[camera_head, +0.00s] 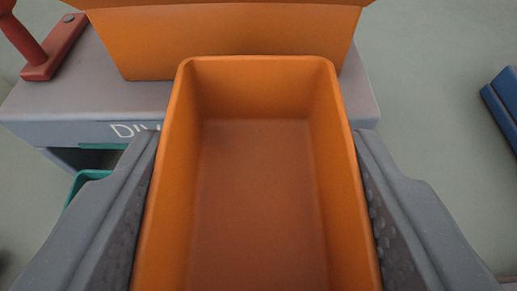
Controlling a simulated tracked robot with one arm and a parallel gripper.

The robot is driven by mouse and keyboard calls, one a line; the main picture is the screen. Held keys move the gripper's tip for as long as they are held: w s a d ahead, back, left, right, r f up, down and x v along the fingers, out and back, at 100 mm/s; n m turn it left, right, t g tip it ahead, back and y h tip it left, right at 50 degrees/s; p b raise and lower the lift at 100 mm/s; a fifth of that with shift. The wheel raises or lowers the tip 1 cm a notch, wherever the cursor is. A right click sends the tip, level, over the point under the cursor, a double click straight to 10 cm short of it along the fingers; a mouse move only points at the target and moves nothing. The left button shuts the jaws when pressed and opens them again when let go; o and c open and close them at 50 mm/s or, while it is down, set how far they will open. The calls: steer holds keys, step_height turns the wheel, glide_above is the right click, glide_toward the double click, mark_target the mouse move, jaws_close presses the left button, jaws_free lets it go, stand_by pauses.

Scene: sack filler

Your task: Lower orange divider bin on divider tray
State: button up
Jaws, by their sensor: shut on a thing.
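An orange divider bin (262,170) fills the middle of the view, open side up, and looks empty. My gripper (262,205) is shut on it, with one grey jaw against its left wall and the other against its right wall. The near end of the bin is cut off by the picture's lower edge. Behind it is a grey bench-like unit (60,103) with partly hidden white lettering starting "DIV" on its front. I cannot tell whether this is the divider tray, nor whether the bin touches it.
A larger orange container (235,45) stands on the grey unit behind the bin. A red handled part (55,48) sits at its left. A teal bin edge (88,181) shows below left. A blue object (508,95) lies at the right edge. Open floor shows at right.

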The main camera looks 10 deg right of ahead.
mark_target(271, 244)
steer(key=shift+s+d+f+b, duration=0.15)
steer(key=shift+f+b, duration=0.1)
steer(key=shift+f, duration=0.65)
steer(key=shift+s+d+f+b, duration=0.1)
steer(key=shift+f+b, duration=0.15)
steer(key=shift+f, duration=0.65)
steer(key=shift+f+b, duration=1.15)
steer(key=shift+f, duration=0.75)
steer(key=shift+s+b, duration=0.1)
steer(key=shift+b, duration=0.2)
steer(key=shift+f+b, duration=0.65)
steer(key=shift+b, duration=0.6)
steer(key=o, duration=1.5)
steer(key=shift+c, duration=0.2)
steer(key=shift+r, duration=0.15)
